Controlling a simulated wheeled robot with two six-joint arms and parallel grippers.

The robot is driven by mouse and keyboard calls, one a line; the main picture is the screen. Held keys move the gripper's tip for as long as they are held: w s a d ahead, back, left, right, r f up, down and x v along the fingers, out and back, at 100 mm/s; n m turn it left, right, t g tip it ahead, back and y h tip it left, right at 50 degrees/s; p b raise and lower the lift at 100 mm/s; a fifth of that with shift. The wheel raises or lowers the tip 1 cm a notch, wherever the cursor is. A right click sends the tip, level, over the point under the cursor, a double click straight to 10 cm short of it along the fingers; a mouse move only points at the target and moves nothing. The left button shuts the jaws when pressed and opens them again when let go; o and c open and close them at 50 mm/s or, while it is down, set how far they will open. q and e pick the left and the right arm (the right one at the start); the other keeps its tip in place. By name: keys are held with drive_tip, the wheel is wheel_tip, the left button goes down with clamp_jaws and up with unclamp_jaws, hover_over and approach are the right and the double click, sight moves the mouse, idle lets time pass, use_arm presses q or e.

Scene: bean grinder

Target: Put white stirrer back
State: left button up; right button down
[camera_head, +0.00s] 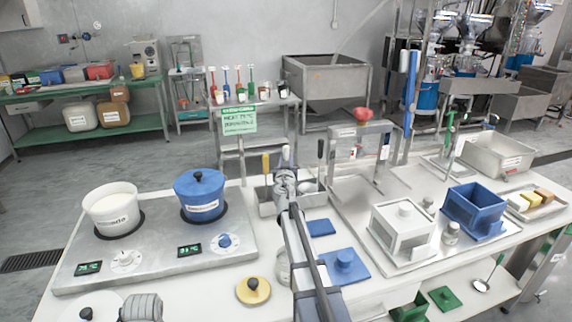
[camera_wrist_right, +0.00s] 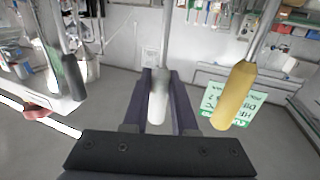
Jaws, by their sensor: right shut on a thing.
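The white stirrer's handle (camera_wrist_right: 158,108) is between the fingers of my right gripper (camera_wrist_right: 160,95), which is shut on it; its shaft runs up out of the top of the right wrist view. I cannot tell whether the stirrer's lower end is inside the holder. A yellow-handled utensil (camera_head: 265,164) stands to the left of the gripper, also seen in the right wrist view (camera_wrist_right: 235,95).
A black-handled utensil (camera_head: 320,150) stands right of the gripper. A white pot (camera_head: 111,214) and a lidded blue pot (camera_head: 199,204) stand on the stove (camera_head: 165,258) at left. Blue lids (camera_head: 345,266), a yellow lid (camera_head: 253,290) and a white box (camera_head: 402,235) lie nearby.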

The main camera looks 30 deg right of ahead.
drive_tip(key=shift+f, duration=0.15)
drive_tip(key=c, duration=0.7)
unclamp_jaws()
drive_tip(key=shift+r, duration=0.2)
drive_tip(key=shift+s+a, duration=0.1)
drive_tip(key=shift+s, duration=0.1)
drive_tip(key=v, duration=1.1)
drive_tip(key=shift+s+a+f, duration=0.1)
drive_tip(key=shift+s+a, duration=0.15)
